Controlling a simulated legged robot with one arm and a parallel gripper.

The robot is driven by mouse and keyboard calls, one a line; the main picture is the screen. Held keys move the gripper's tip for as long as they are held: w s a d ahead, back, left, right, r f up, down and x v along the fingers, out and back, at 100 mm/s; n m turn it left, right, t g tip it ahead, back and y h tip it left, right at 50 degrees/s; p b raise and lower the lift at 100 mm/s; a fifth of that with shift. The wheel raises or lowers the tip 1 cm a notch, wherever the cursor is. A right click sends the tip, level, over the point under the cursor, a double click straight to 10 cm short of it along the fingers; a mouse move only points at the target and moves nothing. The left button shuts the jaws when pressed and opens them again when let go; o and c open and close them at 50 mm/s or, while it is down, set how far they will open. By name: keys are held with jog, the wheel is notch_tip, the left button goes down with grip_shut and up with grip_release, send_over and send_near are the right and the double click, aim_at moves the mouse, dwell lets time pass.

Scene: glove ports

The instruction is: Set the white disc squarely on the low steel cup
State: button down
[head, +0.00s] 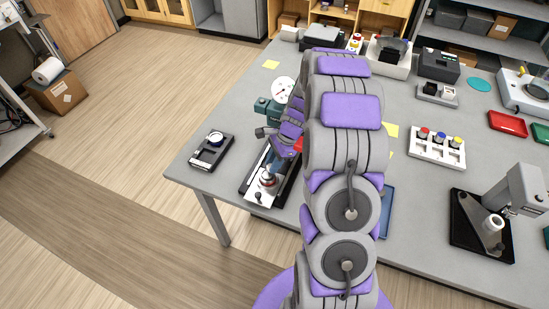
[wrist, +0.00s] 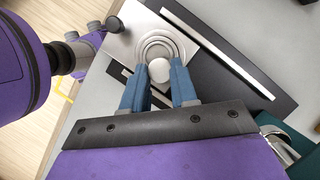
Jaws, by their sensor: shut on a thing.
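The white disc (wrist: 159,70) is between the blue fingertips of my gripper (wrist: 158,82) in the wrist view. My gripper is shut on it. The low steel cup (wrist: 155,46) shows as concentric rings on a pale steel plate, right by the disc. The disc overlaps the near part of the rings in that view. I cannot tell whether it touches the cup or is level. In the head view my gripper (head: 273,165) points down over the cup (head: 267,180) near the table's front left; the disc is too small to make out there.
A dial gauge (head: 284,90) on a green-grey stand rises just behind the cup. A black tray (head: 211,151) with a round piece lies to the left. A white rack (head: 437,150) with several coloured-top pieces and a black-based press (head: 482,228) stand to the right.

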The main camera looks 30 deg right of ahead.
jog(key=shift+a+r, duration=0.15)
jog(key=shift+a, duration=1.25)
jog(key=shift+d+p, duration=0.35)
jog(key=shift+d, duration=1.35)
jog(key=shift+a+p, duration=0.35)
jog(key=shift+a, duration=1)
jog(key=shift+d, duration=0.25)
jog(key=shift+a, duration=0.45)
jog(key=shift+d+p, duration=0.4)
jog(key=shift+d, duration=0.5)
jog(key=shift+a, duration=0.25)
